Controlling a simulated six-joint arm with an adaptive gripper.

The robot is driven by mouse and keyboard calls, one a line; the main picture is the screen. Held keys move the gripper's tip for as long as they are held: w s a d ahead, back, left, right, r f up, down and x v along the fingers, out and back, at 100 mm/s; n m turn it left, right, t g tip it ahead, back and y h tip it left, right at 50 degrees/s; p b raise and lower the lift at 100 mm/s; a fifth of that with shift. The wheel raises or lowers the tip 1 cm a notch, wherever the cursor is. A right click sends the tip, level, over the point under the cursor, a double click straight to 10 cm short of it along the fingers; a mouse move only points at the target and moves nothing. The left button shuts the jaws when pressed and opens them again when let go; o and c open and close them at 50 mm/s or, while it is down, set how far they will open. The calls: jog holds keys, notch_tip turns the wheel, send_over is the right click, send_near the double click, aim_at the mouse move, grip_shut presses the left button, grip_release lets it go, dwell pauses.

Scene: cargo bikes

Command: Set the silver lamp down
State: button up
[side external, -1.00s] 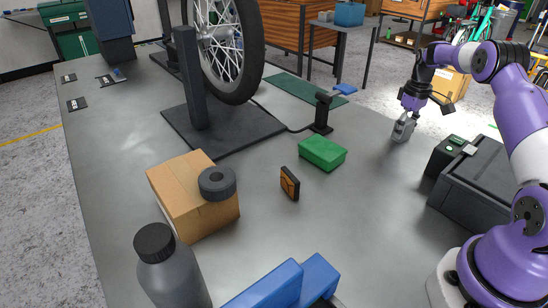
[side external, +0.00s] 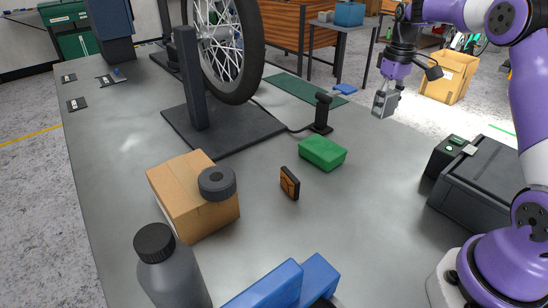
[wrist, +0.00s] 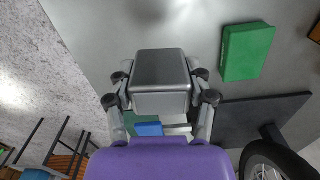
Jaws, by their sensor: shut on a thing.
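The silver lamp (side external: 386,103) is a small grey block-like body held in my gripper (side external: 388,88) above the far right part of the grey bench. In the wrist view the lamp (wrist: 160,80) fills the space between the two fingers of my gripper (wrist: 161,98), which are shut on its sides. The lamp hangs in the air, clear of the bench top. Its lower face is hidden in the side view.
A green box (side external: 322,153), an orange-and-black square item (side external: 290,183) and a black stand (side external: 322,115) are on the bench (side external: 380,220). A black case (side external: 480,180) stands at the right. Bare bench lies between the green box and the case.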

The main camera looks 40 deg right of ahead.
jog(key=s+a+r+n, duration=0.1)
jog(key=s+a, duration=0.3)
jog(key=a, duration=0.5)
jog(key=s+a, duration=0.4)
jog(key=a, duration=0.4)
jog(key=d+f, duration=0.2)
jog(key=d, duration=0.1)
jog(key=d+f, duration=0.2)
jog(key=d, duration=0.2)
jog(key=d+f, duration=0.2)
jog(key=d, duration=0.1)
jog(key=shift+s+d+f, duration=0.2)
jog(key=shift+f, duration=0.05)
jog(key=shift+d+f, duration=0.2)
jog(key=shift+f, duration=1.95)
jog(key=shift+f, duration=0.15)
jog(key=o, duration=1.2)
jog(key=shift+c, duration=0.2)
